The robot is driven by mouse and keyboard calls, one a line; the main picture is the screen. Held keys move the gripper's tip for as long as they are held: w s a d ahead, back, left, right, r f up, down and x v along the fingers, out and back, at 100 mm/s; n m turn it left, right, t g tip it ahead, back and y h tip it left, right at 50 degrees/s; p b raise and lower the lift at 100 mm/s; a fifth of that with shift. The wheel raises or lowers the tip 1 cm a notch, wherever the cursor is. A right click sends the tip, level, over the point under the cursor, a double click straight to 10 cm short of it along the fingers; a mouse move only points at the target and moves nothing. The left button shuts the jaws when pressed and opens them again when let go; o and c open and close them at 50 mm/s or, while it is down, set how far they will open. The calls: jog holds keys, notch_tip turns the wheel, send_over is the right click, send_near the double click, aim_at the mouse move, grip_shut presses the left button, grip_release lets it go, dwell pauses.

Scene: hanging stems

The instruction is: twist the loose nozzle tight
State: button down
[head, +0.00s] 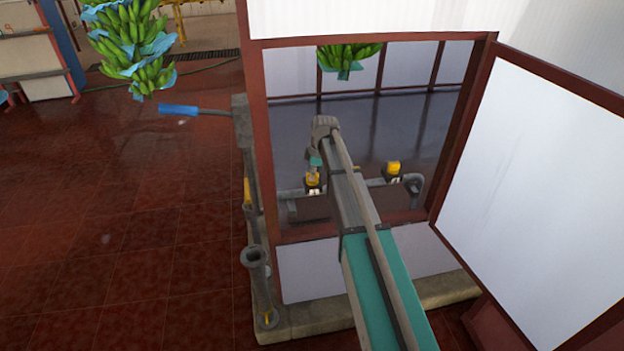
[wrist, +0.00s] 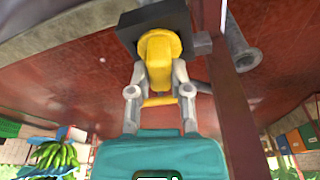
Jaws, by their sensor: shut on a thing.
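A yellow nozzle (head: 313,177) sits on the grey pipework inside the framed opening, under the end of my arm. In the wrist view the yellow nozzle (wrist: 158,50) comes out of a dark block (wrist: 152,24). My gripper (wrist: 158,75) has one grey finger on each side of the nozzle and is shut on it. In the head view my gripper (head: 314,165) is small and partly hidden by my arm. A second yellow nozzle (head: 393,168) sits to the right on the same pipework, apart from my gripper. I cannot tell from the pictures how tight either nozzle is.
A red-brown frame (head: 257,130) surrounds the opening, with a white panel (head: 530,170) on the right. A grey post (head: 244,150) with a blue-handled lever (head: 178,110) stands at left. Green bananas (head: 135,45) hang at upper left. The tiled floor at left is mostly clear.

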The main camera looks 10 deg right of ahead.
jog(key=shift+n+g, duration=0.4)
jog(key=shift+n, duration=1.6)
jog(key=shift+c, duration=2.4)
grip_release()
jog(key=o, duration=0.4)
jog(key=shift+o, duration=0.2)
jog(key=shift+r, duration=0.2)
